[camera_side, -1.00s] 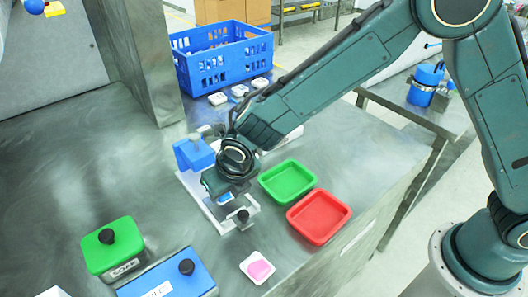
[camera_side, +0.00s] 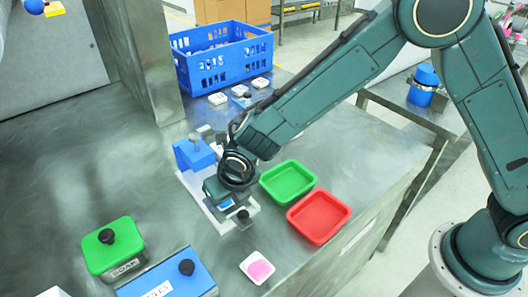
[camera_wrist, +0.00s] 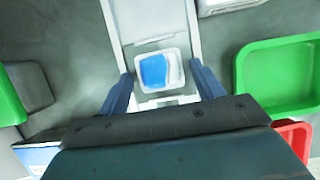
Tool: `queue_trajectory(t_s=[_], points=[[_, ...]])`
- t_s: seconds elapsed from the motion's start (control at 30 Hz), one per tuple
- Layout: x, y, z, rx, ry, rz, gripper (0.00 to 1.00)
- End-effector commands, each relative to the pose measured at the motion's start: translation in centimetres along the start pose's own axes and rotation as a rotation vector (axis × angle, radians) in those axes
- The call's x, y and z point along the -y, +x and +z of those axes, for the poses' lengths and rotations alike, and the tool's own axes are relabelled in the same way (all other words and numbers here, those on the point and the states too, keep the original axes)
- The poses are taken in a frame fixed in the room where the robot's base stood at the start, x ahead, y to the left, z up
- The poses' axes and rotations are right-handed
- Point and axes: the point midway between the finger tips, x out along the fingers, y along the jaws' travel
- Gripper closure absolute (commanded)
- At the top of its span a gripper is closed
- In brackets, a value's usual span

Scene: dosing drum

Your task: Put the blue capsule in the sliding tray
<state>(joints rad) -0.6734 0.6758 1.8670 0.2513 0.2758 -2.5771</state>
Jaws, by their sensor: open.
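The blue capsule (camera_wrist: 154,70), a small white square piece with a blue face, lies on the pale sliding tray (camera_wrist: 150,22) in the wrist view. My gripper (camera_wrist: 160,72) is open, with one finger on each side of the capsule and visible gaps between. In the side view my gripper (camera_side: 224,204) is low over the white tray frame (camera_side: 250,209), whose front end has a dark knob. A patch of blue shows under the gripper, which hides most of the tray. I cannot tell exactly how high the fingers are.
A blue block (camera_side: 193,155) stands at the tray's back end. Green (camera_side: 287,182) and red (camera_side: 319,217) bins are close on the right. A pink capsule (camera_side: 258,267) lies in front. Green (camera_side: 112,250) and blue (camera_side: 170,278) lidded boxes stand front left; a blue crate (camera_side: 222,60) is behind.

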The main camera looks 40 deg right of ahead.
Motion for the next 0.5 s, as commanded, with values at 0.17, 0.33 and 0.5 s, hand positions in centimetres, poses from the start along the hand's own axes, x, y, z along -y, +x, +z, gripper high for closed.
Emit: queue_trajectory(t_s=[0.17,0.33,0.5], points=[[0.0,-0.2,0.1,0.001,0.0,0.001,0.33],[0.0,-1.1,0.1,0.0,0.0,0.0,0.33],[0.0,-2.9,0.2,0.003,0.0,0.001,0.33]])
